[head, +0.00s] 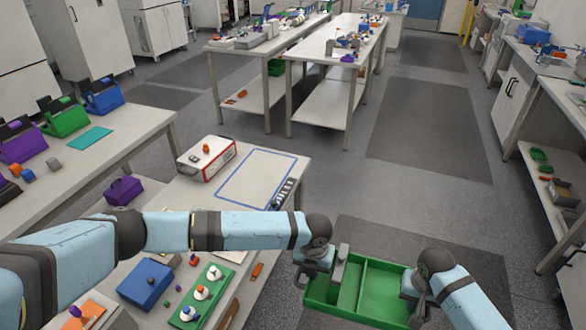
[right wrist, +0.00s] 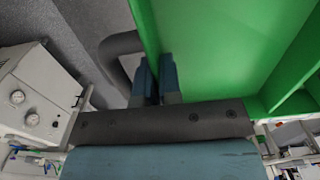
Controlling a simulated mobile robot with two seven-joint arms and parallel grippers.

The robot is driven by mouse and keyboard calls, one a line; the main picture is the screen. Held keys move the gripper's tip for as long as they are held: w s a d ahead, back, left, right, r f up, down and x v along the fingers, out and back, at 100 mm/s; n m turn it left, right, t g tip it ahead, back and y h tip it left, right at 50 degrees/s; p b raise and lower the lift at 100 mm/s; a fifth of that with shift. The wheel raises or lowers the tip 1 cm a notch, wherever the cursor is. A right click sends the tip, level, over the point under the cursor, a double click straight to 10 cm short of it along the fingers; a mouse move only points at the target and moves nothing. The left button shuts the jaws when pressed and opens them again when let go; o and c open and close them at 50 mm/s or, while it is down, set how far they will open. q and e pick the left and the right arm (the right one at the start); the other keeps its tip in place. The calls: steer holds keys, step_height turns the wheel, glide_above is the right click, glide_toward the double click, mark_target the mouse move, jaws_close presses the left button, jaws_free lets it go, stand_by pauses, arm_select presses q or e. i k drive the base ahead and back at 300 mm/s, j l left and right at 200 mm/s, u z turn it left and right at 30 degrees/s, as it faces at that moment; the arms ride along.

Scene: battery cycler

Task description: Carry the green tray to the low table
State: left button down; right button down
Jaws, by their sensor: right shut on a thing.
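The green tray (head: 378,288) is at the bottom of the head view, above the floor to the right of the near table. Inner walls divide it, and the parts that show look empty. My right gripper (head: 418,300) is at its right end; in the right wrist view its fingers (right wrist: 155,80) are shut on the tray's wall (right wrist: 148,30). My left gripper (head: 304,274) is at the tray's left end, its fingertips mostly hidden. The near table (head: 297,172), which has a blue-outlined rectangle on top, stands to the left; I cannot tell whether it is the low table.
A red-and-white case (head: 206,160), a blue box (head: 146,283) and a green board (head: 213,310) with white pieces are on the near table. Two benches (head: 330,37) stand farther back. Floor (head: 430,130) is clear ahead, with a cluttered bench (head: 560,100) on the right.

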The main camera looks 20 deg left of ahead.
mark_target(259, 175)
steer(key=i, duration=3.05)
steer(key=i+l+u, duration=0.1)
steer(key=i+u, duration=0.15)
steer(key=i, duration=0.25)
steer(key=u, duration=2.5)
